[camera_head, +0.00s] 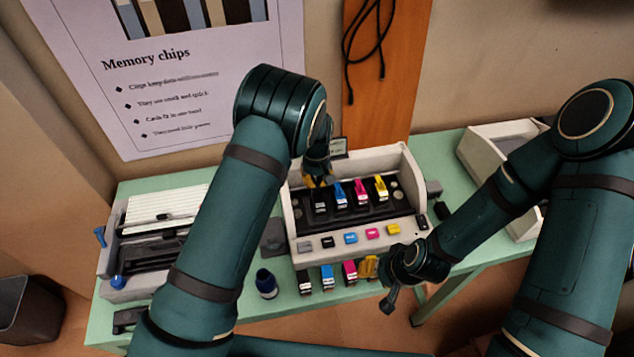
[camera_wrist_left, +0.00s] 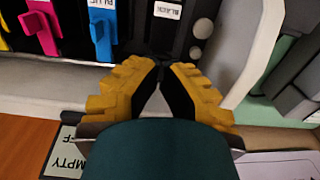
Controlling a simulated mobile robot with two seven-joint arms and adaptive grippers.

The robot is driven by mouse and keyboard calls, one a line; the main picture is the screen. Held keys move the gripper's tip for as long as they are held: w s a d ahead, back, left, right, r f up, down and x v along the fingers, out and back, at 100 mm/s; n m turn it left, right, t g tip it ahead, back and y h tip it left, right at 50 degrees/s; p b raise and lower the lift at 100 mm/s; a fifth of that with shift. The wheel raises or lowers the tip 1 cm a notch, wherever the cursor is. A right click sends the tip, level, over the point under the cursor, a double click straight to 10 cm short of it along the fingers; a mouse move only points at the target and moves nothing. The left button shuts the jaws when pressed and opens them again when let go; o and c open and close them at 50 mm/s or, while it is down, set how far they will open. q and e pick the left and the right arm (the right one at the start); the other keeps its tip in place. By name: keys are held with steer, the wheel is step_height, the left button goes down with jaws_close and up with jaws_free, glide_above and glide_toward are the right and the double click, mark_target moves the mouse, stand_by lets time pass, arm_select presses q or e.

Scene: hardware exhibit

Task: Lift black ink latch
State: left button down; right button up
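The printer (camera_head: 405,228) stands on the table with black, blue, magenta and yellow ink cartridges in its bay. The black ink cartridge (camera_head: 320,203) is leftmost in the head view. In the left wrist view the black cartridge (camera_wrist_left: 166,12) carries a white label; its dark latch is hard to make out against the dark bay. My left gripper (camera_head: 318,183) is at the bay by the black cartridge's upper end. My right gripper (camera_head: 370,267) is at the printer's front right.
Blue (camera_wrist_left: 103,30) and magenta (camera_wrist_left: 40,32) latches stand beside the black one. Spare cartridges (camera_head: 327,278) and a dark blue bottle (camera_head: 266,284) are in front of the printer. Another device (camera_head: 150,245) is at left, and a pale case (camera_head: 483,160) at right.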

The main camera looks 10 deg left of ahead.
arm_select(q)
steer(key=shift+w+a+g+h+b, duration=0.1)
steer(key=shift+w+g+h+b, duration=0.15)
steer(key=shift+g, duration=0.35)
steer(key=shift+w+a+g+h+b, duration=0.15)
steer(key=shift+g+b, duration=0.1)
steer(key=shift+g, duration=0.35)
stand_by(1.2)
steer(key=c, duration=1.1)
jaws_free()
steer(key=shift+d, duration=0.1)
steer(key=shift+c, duration=0.2)
steer(key=shift+w+r, duration=0.1)
steer(key=shift+r, duration=0.05)
steer(key=v, duration=1.1)
steer(key=shift+r, duration=0.4)
steer(key=shift+w, duration=0.1)
